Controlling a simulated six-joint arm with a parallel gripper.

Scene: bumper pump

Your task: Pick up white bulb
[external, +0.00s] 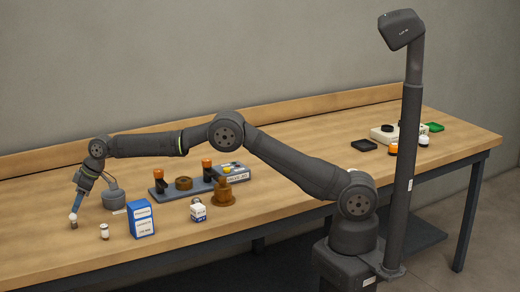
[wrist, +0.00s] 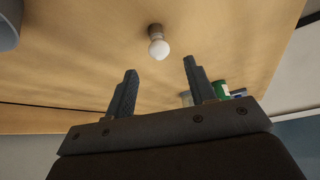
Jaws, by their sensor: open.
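The white bulb (wrist: 160,48) has a round white globe and a grey base.
A grey round device (external: 114,199) is behind.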

